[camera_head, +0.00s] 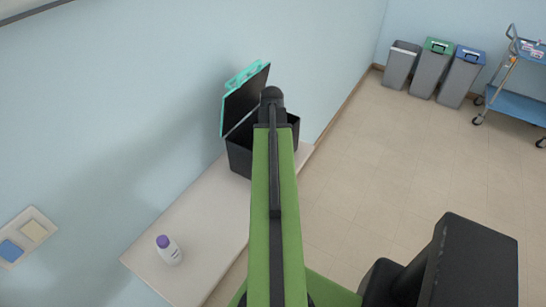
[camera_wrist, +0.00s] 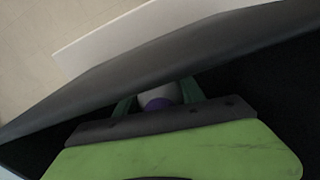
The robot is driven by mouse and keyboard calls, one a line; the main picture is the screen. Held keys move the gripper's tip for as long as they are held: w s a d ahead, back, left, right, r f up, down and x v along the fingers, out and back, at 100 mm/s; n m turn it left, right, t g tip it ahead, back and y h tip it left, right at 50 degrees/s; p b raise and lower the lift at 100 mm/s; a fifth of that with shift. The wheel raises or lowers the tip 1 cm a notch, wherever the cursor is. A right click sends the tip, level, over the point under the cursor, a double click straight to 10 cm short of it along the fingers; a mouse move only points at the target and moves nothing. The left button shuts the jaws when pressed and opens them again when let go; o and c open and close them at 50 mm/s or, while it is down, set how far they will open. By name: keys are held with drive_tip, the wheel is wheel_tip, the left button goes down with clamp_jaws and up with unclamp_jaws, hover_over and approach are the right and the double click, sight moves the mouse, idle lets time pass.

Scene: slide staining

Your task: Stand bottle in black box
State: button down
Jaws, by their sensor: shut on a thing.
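The black box (camera_head: 239,157) stands on the pale shelf against the wall, its lid (camera_head: 243,99) with teal trim raised open. My arm hides part of it in the head view. In the wrist view, my gripper (camera_wrist: 160,93) is shut on a white bottle with a purple cap (camera_wrist: 158,103). The dark box wall (camera_wrist: 130,82) runs just beyond the bottle, and dark box interior shows at both sides. The bottle's lower end is hidden, so I cannot tell whether it touches the box floor. My gripper is hidden behind my arm in the head view.
A second white bottle with a purple cap (camera_head: 169,250) stands on the near part of the shelf (camera_head: 200,217). Grey bins (camera_head: 428,75) and a blue trolley (camera_head: 518,101) stand at the far right. The floor between is clear.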

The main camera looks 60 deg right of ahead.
drive_tip(key=shift+f, duration=0.2)
drive_tip(key=c, duration=0.7)
unclamp_jaws()
drive_tip(key=shift+r, duration=0.1)
wheel_tip(320, 180, up, 12)
drive_tip(key=p, duration=1.2)
drive_tip(key=shift+r+p, duration=0.25)
drive_tip(key=shift+p, duration=0.1)
drive_tip(key=shift+f, duration=0.1)
